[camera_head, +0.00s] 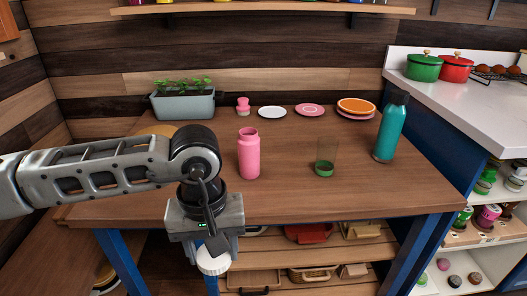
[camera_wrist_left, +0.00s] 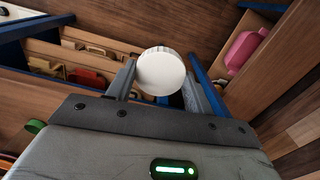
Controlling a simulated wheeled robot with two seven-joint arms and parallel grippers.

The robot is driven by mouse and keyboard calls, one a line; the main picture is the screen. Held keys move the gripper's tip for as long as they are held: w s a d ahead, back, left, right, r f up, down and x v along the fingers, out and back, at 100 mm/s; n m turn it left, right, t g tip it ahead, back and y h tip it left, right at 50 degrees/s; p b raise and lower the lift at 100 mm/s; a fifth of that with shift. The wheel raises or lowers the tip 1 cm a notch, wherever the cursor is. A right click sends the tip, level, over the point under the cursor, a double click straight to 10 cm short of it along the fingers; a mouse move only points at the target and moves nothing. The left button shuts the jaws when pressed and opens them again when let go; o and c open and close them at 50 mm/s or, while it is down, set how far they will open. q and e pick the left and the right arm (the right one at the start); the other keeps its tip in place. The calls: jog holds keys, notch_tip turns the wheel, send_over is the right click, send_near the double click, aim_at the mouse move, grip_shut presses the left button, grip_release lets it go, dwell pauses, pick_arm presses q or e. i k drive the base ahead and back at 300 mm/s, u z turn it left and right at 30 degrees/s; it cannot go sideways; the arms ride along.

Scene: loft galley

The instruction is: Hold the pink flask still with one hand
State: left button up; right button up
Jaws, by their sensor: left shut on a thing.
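The pink flask (camera_head: 249,156) stands upright on the wooden table, left of its middle, with nothing touching it. My left gripper (camera_head: 211,250) points down in front of the table's front edge, nearer to me than the flask and apart from it. It is shut on a white round lid-like piece (camera_head: 214,262). In the left wrist view the white piece (camera_wrist_left: 161,72) sits between the two fingers (camera_wrist_left: 160,84). My right gripper is in neither view.
A green-based clear tumbler (camera_head: 325,158) and a teal bottle (camera_head: 390,128) stand right of the flask. Behind are a small pink lidded item (camera_head: 243,105), plates (camera_head: 310,110) and a planter (camera_head: 183,104). The tabletop (camera_head: 290,195) in front of the flask is clear.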

aim_at(248, 143)
jog(key=z, duration=0.55)
jog(key=k, duration=1.3)
jog(key=u, duration=0.1)
jog(key=i, duration=0.65)
jog(key=u, duration=0.45)
jog(key=i, duration=0.85)
jog(key=z, duration=0.9)
jog(key=i, duration=0.8)
jog(key=z, duration=0.15)
